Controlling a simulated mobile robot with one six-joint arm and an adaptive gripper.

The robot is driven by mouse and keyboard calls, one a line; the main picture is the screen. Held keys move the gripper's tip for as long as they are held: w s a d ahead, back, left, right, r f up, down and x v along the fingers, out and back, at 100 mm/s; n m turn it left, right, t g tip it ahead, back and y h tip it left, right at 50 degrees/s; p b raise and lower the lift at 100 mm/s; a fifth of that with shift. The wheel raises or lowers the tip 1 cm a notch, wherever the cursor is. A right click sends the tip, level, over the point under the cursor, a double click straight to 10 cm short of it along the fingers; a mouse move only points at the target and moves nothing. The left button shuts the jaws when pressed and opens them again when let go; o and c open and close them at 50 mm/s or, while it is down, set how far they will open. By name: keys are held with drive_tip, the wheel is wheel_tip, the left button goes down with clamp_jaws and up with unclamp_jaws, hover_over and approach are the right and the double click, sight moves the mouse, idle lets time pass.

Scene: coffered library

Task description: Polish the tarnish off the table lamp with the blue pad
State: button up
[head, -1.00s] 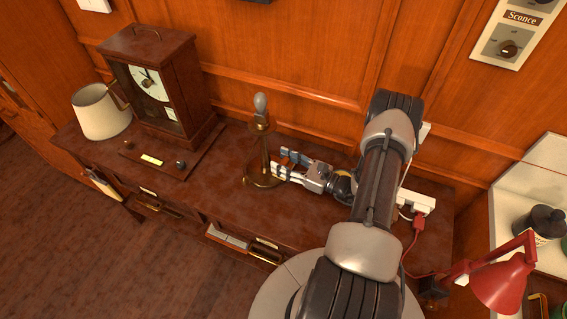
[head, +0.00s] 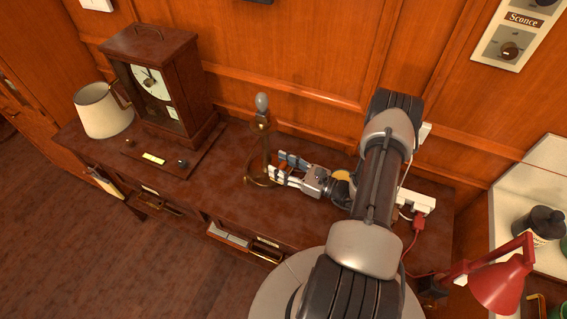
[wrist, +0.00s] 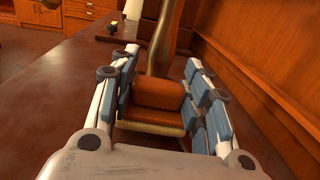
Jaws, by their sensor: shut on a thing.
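The table lamp (head: 265,140) stands upright on the desk without a shade, a bare bulb on its brass stem. The stem looks dull and brownish, and also shows in the wrist view (wrist: 164,38). My gripper (head: 272,170) is low beside the stem, its fingertips at the lamp just above the round base. In the wrist view my gripper (wrist: 160,90) has blue pads lining both fingers. An orange-brown block (wrist: 158,102) with a yellowish lower edge lies between them, directly before the stem. I cannot tell whether it touches the lamp. No separate blue pad can be made out.
A wooden clock (head: 160,80) and a cream lampshade (head: 102,110) stand on the desk's left. A white power strip (head: 415,201) with a red plug lies at right, near a red lamp (head: 505,280). The panelled wall is close behind.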

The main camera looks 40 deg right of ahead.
drive_tip(key=shift+a, duration=0.15)
drive_tip(key=shift+s+a, duration=0.3)
drive_tip(key=shift+a, duration=0.15)
drive_tip(key=shift+a, duration=0.1)
idle(0.4)
drive_tip(key=shift+s+a+f, duration=0.2)
drive_tip(key=shift+s+a, duration=0.05)
drive_tip(key=shift+a, duration=0.25)
drive_tip(key=shift+w+d+r, duration=0.1)
drive_tip(key=shift+w+d, duration=0.15)
drive_tip(key=shift+d, duration=0.35)
drive_tip(key=shift+d, duration=0.15)
drive_tip(key=shift+w+d+r+b, duration=0.15)
drive_tip(key=shift+w+d+b, duration=0.15)
drive_tip(key=shift+d+b, duration=0.15)
